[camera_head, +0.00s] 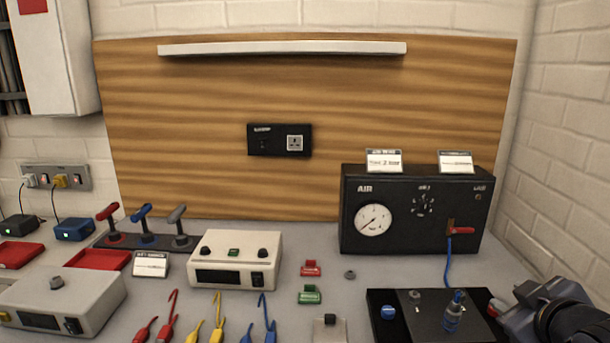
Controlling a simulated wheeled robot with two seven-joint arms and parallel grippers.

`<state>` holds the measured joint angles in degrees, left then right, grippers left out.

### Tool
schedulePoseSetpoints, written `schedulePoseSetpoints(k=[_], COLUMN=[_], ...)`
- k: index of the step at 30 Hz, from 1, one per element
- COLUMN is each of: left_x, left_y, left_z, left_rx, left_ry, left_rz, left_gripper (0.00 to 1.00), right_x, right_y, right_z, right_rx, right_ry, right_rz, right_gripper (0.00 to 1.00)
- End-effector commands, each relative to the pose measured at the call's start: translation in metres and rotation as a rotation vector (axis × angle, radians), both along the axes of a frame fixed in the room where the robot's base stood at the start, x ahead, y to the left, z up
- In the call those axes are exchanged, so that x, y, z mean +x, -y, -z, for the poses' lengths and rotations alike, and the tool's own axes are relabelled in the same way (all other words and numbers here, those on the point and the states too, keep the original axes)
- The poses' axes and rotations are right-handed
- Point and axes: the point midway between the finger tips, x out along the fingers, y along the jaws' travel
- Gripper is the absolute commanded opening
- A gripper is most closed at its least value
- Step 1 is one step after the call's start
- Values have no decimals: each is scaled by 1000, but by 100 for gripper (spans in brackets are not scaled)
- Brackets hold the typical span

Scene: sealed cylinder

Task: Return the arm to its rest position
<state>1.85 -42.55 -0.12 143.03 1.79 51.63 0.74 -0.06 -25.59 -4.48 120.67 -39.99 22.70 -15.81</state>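My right gripper (524,308) shows only in part at the lower right corner, dark grey, beside the right end of a black base plate. Its fingers are not clear enough to tell open from shut. My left gripper is not in view. On the black base plate (420,322) stand a small blue cylinder-like fitting (453,315), a blue knob (388,313) and a grey knob (415,295). A blue hose (448,262) hangs from the red-handled valve (460,230) on the black AIR panel (410,190).
A white instrument box (235,260) stands mid-bench and another grey box (62,302) at left. Coloured leads (217,312) lie at the front. Red (311,268) and green (310,294) small parts sit between boxes and panel. A brick wall (560,160) closes the right side.

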Motion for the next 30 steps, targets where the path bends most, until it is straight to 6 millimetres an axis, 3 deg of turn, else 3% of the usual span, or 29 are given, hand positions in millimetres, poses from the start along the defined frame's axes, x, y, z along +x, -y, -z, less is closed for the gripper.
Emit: schedulePoseSetpoints(k=[3,6,12,17,18,26,30], left_x=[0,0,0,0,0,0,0], left_y=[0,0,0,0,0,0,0], left_z=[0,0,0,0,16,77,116], left_rx=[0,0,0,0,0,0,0], left_ry=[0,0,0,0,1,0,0], left_rz=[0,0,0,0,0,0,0], left_gripper=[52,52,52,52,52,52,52], right_x=[-45,-79,-134,-172,-172,-170,-170], right_y=[-31,-59,-107,-142,-143,-141,-141], right_z=[48,81,125,149,166,225,264], right_rx=[251,429,682,839,846,852,860], right_ry=[-141,-257,-452,-594,-598,-593,-593], right_rz=[64,107,164,198,201,210,216], right_gripper=[35,35,35,35,35,35,35])
